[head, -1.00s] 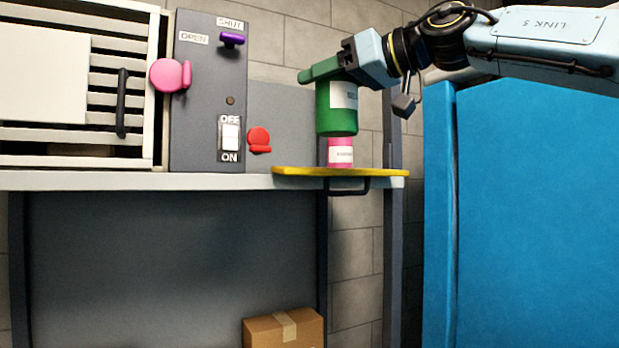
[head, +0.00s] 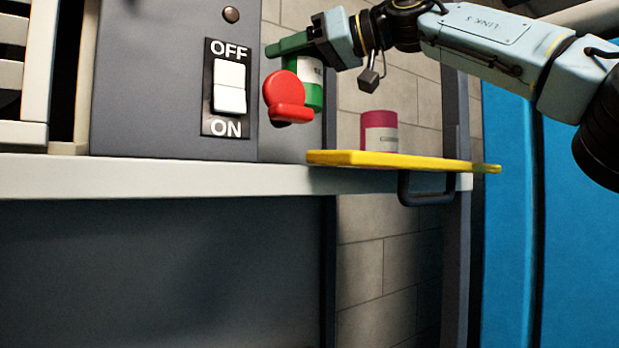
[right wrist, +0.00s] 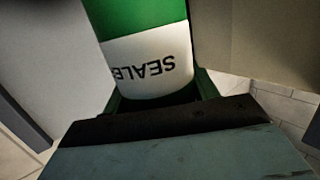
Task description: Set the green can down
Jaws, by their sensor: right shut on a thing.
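The green can (head: 311,90) with a white label hangs in my right gripper (head: 288,46) in the head view. My right gripper is shut on it near its top. The red knob in front hides part of the can. In the right wrist view, the can (right wrist: 145,60) shows its green side and a white label with part of the word "SEALED". In the head view its bottom is above the worktop's level, left of the yellow board (head: 400,160); I cannot tell its exact distance from the panel. My left gripper is not in view.
A pink-red can (head: 379,132) with a pale label stands on the yellow board. A red knob (head: 286,98) and an OFF/ON switch (head: 229,87) are by the grey panel. The pale worktop edge (head: 150,185) runs below; a dark handle (head: 425,190) hangs under the board.

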